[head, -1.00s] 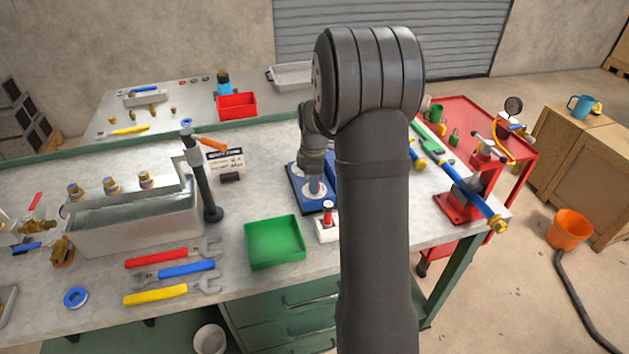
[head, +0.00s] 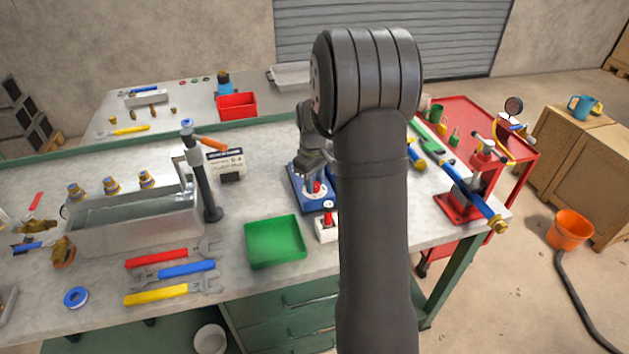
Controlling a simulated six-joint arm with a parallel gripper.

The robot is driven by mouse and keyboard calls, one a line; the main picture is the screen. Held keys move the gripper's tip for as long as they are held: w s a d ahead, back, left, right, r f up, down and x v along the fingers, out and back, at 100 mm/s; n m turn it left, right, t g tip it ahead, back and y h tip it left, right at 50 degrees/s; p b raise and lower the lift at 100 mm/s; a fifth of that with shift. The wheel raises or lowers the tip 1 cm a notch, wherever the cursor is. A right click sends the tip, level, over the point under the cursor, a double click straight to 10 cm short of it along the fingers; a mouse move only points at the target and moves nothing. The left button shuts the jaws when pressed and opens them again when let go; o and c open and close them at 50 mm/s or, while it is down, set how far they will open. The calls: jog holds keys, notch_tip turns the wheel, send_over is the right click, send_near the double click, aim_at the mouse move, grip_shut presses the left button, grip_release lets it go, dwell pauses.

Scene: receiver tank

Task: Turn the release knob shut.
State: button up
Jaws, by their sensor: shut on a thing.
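A blue-based fixture (head: 298,200) with a pale round plate stands on the bench, left of my forearm. A small red knob (head: 317,187) shows at the middle of its plate. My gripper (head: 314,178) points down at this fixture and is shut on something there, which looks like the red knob. The fingertips are small and dark, and the wrist and forearm hide part of the fixture. I cannot read the knob's turn angle from here.
A white block with a red-topped post (head: 327,222) stands just in front of the fixture. A green tray (head: 275,262) lies left of it. A black post (head: 207,190) and a metal water tank (head: 130,235) stand further left. A red clamp stand (head: 462,205) is at right.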

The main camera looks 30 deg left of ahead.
dwell(0.5)
jog(key=o, duration=1)
jog(key=r, duration=1.7)
jog(key=shift+s+a+r, duration=0.1)
jog(key=shift+s+r, duration=0.1)
jog(key=shift+s, duration=0.1)
jog(key=f, duration=1.7)
jog(key=shift+w+f, duration=0.25)
jog(key=shift+w, duration=0.05)
jog(key=shift+r, duration=0.1)
